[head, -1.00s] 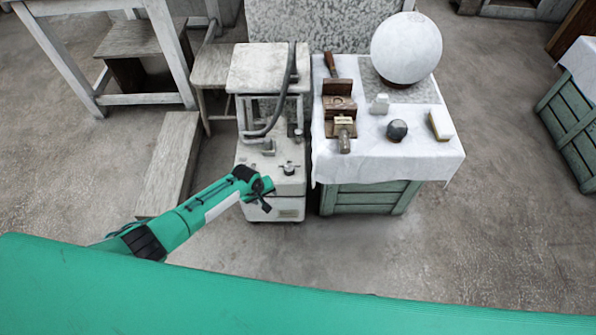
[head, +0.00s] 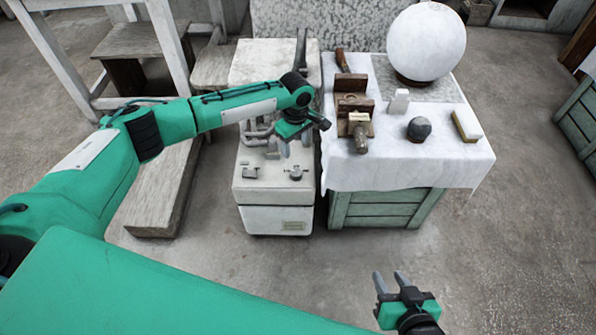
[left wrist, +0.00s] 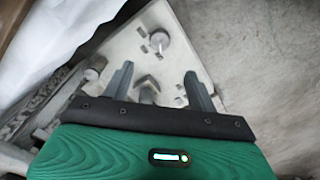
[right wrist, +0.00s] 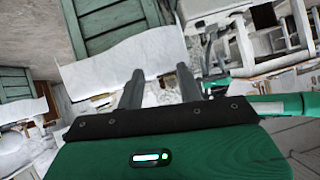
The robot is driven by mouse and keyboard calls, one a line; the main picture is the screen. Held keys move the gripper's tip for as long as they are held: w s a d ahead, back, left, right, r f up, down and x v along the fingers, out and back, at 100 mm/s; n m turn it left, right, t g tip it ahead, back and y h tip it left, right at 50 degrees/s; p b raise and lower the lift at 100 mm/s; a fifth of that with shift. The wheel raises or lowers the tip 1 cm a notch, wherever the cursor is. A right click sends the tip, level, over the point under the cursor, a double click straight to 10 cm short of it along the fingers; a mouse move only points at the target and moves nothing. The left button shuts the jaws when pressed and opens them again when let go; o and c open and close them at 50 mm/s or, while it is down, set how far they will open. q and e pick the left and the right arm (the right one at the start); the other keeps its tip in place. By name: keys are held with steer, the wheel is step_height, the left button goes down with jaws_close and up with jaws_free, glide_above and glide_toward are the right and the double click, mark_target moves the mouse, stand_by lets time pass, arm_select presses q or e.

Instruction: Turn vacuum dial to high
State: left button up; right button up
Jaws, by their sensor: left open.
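The vacuum unit (head: 275,192) is a pale, box-like cart on the floor left of the cloth-covered crate. A round dial (head: 296,173) with a dark top sits at the front right of its upper face; it also shows in the left wrist view (left wrist: 159,41). A smaller fitting (head: 249,172) sits to its left. I cannot read any marks or the dial's setting. My left gripper (head: 296,145) is open and empty above the unit, behind the dial and apart from it; its fingers (left wrist: 158,73) point down. My right gripper (head: 390,276) is open and empty over the floor at front right.
Grey hoses (head: 258,133) stand behind the dial. The crate (head: 385,208) beside the unit bears a white cloth (head: 450,175), a large white sphere (head: 426,42), a dark ball (head: 419,129) and wooden tools. A plank (head: 160,195) lies left. The floor in front is clear.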

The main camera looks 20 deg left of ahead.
arm_select(q)
steer(key=b, duration=0.2)
glide_above(296, 172)
step_height(296, 172, down, 7)
steer(key=shift+f, duration=0.2)
step_height(296, 172, down, 5)
steer(key=shift+r+b, duration=0.15)
steer(key=shift+b, duration=0.5)
steer(key=shift+f, duration=0.35)
arm_select(e)
steer(key=w+a+r+t+y, duration=0.2)
steer(key=w+r+t, duration=0.1)
steer(key=r+t, duration=0.4)
steer(key=shift+w, duration=0.4)
arm_select(q)
steer(key=c, duration=1)
